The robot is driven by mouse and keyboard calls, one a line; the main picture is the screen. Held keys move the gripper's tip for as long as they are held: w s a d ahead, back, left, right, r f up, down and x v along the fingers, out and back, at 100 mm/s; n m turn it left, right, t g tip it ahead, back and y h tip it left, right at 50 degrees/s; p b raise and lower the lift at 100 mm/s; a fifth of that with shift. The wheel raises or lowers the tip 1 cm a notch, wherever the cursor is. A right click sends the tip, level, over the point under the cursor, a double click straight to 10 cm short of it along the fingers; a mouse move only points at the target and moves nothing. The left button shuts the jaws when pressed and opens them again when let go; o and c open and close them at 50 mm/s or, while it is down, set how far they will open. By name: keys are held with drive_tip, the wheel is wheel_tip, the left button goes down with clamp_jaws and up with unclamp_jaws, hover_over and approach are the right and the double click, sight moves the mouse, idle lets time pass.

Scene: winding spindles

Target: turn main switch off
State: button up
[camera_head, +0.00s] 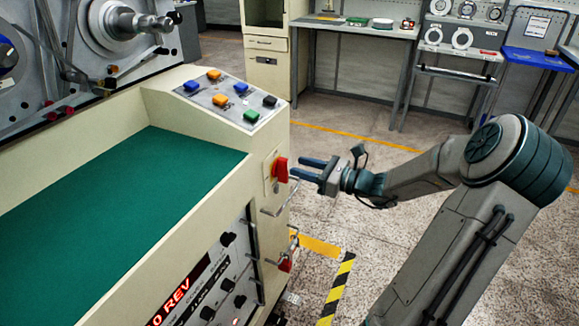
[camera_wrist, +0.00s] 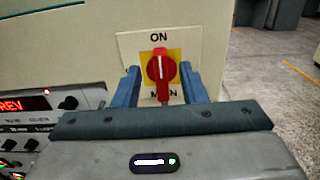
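The main switch (camera_head: 280,170) is a red rotary knob on the end face of the cream machine. In the wrist view the knob (camera_wrist: 162,72) sits on a yellow square and a white plate (camera_wrist: 126,48) marked ON above. The lower label is partly hidden by the knob. Its handle stands upright, with a white line toward ON. My gripper (camera_head: 298,166) is open and points at the switch from the right. In the wrist view its two blue fingers stand left and right of the knob, with gaps on both sides. Whether the fingertips reach past the knob's face is unclear.
The machine has a green top (camera_head: 120,185) and a panel of coloured buttons (camera_head: 230,95). A metal handle (camera_head: 280,200) and another red part (camera_head: 285,265) are below the switch. Open floor lies to the right, with a workbench (camera_head: 350,32) behind.

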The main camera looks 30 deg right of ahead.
sight(288, 163)
drive_tip(key=shift+x, duration=2.25)
drive_tip(key=shift+c, duration=0.4)
clamp_jaws()
